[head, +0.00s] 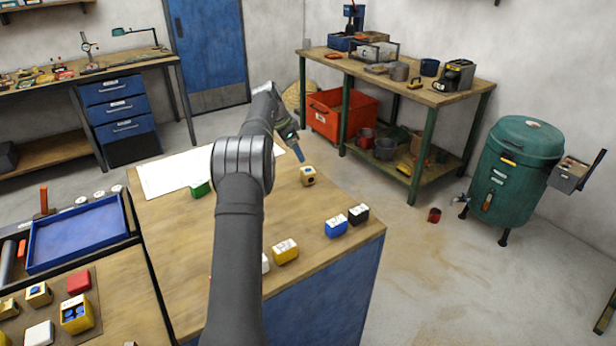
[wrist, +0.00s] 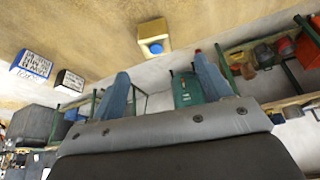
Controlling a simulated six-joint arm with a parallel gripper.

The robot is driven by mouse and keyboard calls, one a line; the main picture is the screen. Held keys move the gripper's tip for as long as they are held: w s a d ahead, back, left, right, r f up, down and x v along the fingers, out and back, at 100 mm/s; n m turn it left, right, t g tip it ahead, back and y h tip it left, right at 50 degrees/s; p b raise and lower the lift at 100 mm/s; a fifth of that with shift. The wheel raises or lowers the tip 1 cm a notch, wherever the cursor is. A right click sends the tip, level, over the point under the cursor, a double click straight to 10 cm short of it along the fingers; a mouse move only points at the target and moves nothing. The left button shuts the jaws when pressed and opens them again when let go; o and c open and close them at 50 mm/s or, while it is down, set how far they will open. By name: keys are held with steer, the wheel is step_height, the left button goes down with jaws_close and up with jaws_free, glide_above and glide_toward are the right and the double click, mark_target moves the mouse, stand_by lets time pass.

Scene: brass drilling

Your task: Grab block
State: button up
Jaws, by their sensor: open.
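A small wooden block (head: 308,176) with a dark round mark sits on the workbench near its right edge. In the wrist view the block (wrist: 154,32) shows a blue round spot and lies ahead of the fingertips. My gripper (wrist: 160,62) is open, and its two blue-grey fingers are apart with nothing between them. Also on the bench are a green block (head: 200,188), a yellow block (head: 285,253), a blue block (head: 336,227) and a black block (head: 358,213).
A white block (head: 265,264) is partly hidden behind my arm. A white sheet (head: 165,176) lies on the bench. A blue tray (head: 80,235) and more blocks are at the left. The bench around the wooden block is clear; its edge is close on the right.

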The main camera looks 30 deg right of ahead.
mark_target(307, 170)
steer(key=x, duration=0.6)
steer(key=shift+f, duration=0.1)
steer(key=x, duration=0.5)
steer(key=shift+s, duration=0.35)
steer(key=c, duration=1.3)
steer(key=shift+c, duration=1.1)
